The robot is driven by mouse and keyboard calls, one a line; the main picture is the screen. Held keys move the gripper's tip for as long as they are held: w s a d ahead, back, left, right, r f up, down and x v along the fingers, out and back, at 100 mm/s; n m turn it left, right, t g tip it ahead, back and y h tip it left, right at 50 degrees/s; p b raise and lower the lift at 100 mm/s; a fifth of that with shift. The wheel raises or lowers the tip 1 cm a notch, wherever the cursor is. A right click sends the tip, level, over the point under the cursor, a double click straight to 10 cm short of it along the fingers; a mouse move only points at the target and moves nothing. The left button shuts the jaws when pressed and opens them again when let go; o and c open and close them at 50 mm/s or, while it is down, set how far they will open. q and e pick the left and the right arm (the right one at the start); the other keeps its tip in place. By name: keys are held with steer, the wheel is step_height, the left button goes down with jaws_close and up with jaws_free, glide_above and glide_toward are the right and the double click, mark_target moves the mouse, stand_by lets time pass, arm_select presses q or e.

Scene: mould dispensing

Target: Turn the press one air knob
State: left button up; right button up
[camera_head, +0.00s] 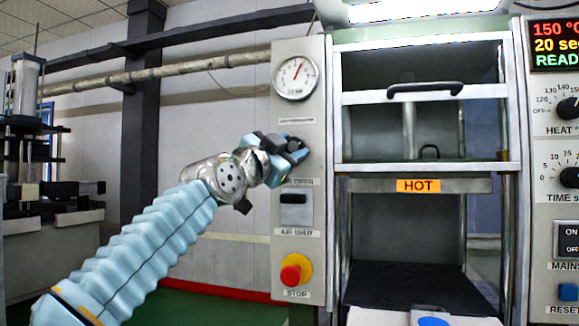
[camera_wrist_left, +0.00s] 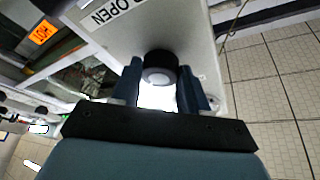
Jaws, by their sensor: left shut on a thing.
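The press's left control panel (camera_head: 301,250) carries a round gauge, and below it the air knob, which is hidden behind my left gripper in the head view. My left gripper (camera_head: 289,149) is at the panel face, beneath the gauge. In the left wrist view the round black air knob (camera_wrist_left: 160,70) sits between the two fingers of my left gripper (camera_wrist_left: 160,92). The gripper is shut on it. A label reading "OPEN" (camera_wrist_left: 108,11) is beside the knob. My right gripper is not in view.
Below the knob are a black AIR SHUT switch (camera_head: 294,205) and a red stop button (camera_head: 291,275) on yellow. The press frame, with a black handle (camera_head: 425,88) and a HOT label (camera_head: 418,186), stands to the right. A heat and timer panel (camera_head: 556,140) is at far right.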

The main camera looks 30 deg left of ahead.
arm_select(q)
steer(key=shift+m+h, duration=0.5)
steer(key=shift+m, duration=0.6)
steer(key=shift+r+m+g+h+p, duration=0.1)
steer(key=shift+m+g+h+p, duration=0.6)
steer(key=shift+m, duration=1.1)
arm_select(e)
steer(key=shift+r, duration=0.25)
arm_select(q)
steer(key=o, duration=1.1)
steer(key=shift+c, duration=0.2)
steer(key=shift+a, duration=0.1)
steer(key=b+v, duration=0.5)
steer(key=v, duration=0.9)
steer(key=shift+r, duration=0.3)
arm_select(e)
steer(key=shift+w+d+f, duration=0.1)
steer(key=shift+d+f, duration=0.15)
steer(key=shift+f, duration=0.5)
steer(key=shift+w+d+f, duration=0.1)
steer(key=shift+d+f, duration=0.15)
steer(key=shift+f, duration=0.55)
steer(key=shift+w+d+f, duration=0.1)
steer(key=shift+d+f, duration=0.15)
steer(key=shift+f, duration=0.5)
